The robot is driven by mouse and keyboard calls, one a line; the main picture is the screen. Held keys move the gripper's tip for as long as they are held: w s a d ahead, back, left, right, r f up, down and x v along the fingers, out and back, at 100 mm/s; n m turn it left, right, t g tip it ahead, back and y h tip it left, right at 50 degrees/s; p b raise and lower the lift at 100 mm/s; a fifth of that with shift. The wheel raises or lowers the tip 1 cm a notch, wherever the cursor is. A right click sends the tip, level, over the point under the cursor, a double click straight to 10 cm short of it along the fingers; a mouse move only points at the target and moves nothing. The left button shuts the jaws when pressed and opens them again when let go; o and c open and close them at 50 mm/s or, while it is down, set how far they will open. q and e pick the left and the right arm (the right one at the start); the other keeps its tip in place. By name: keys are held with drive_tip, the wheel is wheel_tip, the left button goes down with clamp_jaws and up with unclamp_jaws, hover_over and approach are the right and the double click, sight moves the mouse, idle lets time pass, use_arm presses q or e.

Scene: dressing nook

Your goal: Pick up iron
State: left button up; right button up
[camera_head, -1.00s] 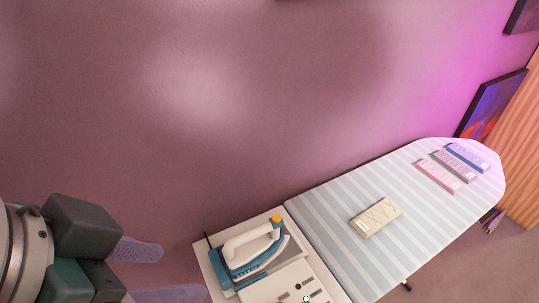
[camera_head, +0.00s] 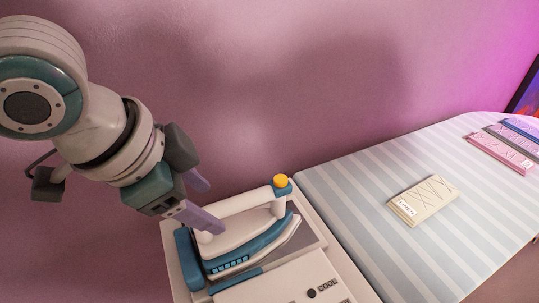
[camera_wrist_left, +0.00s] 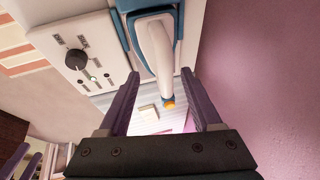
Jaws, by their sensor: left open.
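The iron (camera_head: 252,236) is white and blue with an orange knob at its front end. It rests on a white panel (camera_head: 318,270) at the left end of the ironing board. In the left wrist view the iron's white handle (camera_wrist_left: 157,58) lies between and beyond my fingers. My left gripper (camera_head: 203,203) is open and empty, close to the rear of the handle at its left. It also shows in the left wrist view (camera_wrist_left: 165,100), with its two purple fingers apart. I cannot tell whether a finger touches the handle. My right gripper is not in view.
The striped ironing board (camera_head: 375,185) stretches to the right. A cream labelled packet (camera_head: 424,200) lies on it, and pink, grey and blue packets (camera_head: 500,152) lie at its far end. A dial (camera_wrist_left: 76,60) sits on the panel. The pink wall stands close behind.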

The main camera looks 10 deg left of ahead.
sight(220, 205)
use_arm(q)
drive_tip(key=shift+w+b+x, duration=0.2)
drive_tip(key=shift+x, duration=1.3)
drive_tip(key=shift+w+b+x, duration=0.2)
drive_tip(key=shift+x, duration=1.25)
drive_tip(key=shift+a+r, duration=0.1)
drive_tip(key=shift+r, duration=0.05)
drive_tip(key=shift+c, duration=0.3)
clamp_jaws()
drive_tip(key=shift+r, duration=0.1)
